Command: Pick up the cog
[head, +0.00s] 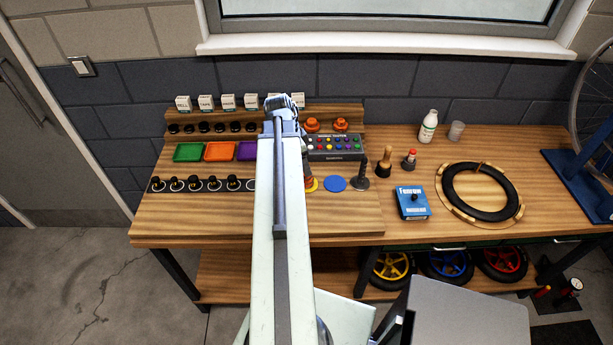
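I cannot make out a cog for certain in the head view; it may be too small or hidden behind my arm. My gripper (283,103) is at the far end of my raised arm, in front of the back of the wooden bench (420,230). It is seen from behind, and its fingers are too small and hidden to tell whether they are open or shut. I see nothing clearly held. My arm covers part of the bench's raised left section, including parts of the rows of small items there.
Green (188,152) and orange (220,151) trays, black knobs (193,184) and white boxes (228,101) stand left. Right of my arm are a button box (335,147), blue disc (335,184), dark post (360,175), blue box (412,202), tyre (482,192) and bottle (428,126).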

